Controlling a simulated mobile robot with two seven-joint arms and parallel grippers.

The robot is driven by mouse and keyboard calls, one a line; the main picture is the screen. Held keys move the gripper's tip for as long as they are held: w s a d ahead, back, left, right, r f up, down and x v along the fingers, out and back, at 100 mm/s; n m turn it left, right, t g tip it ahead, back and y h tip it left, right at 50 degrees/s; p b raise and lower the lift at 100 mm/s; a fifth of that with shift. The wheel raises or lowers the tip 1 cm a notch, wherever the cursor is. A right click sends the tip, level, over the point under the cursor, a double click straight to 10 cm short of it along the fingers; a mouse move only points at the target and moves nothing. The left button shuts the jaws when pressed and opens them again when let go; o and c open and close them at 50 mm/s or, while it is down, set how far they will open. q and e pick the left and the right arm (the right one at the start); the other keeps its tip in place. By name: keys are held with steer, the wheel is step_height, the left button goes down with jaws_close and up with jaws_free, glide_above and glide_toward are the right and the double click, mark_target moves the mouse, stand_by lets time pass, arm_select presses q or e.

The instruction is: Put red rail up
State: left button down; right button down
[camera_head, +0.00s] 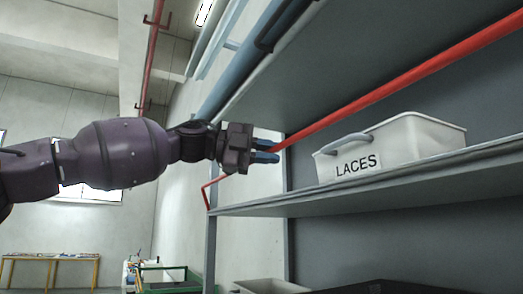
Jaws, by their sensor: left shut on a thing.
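The red rail (395,84) is a long thin bar running along the front of a grey shelf unit, from the upper right down toward the left. It stands above the shelf board, and a bent red end piece (206,190) shows by the shelf's left post. My left gripper (268,152) comes in from the left with blue fingertips at the rail's left part. It is shut on the red rail. The exact contact is partly hidden by the fingers. My right gripper is not in view.
A white bin labelled LACES (415,140) stands on the shelf board (310,205) behind the rail. Another shelf board (350,50) is overhead. A second bin (270,286) sits lower. A table (50,258) is far left.

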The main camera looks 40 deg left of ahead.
arm_select(q)
steer(key=w+g, duration=0.1)
steer(key=w+n+g+y, duration=0.1)
steer(key=w+d+r+g+y, duration=0.1)
steer(key=shift+w+d, duration=0.1)
steer(key=shift+w, duration=0.05)
stand_by(0.3)
stand_by(0.4)
steer(key=c, duration=1.1)
jaws_free()
steer(key=shift+f, duration=0.15)
steer(key=shift+c, duration=0.2)
steer(key=v, duration=1.1)
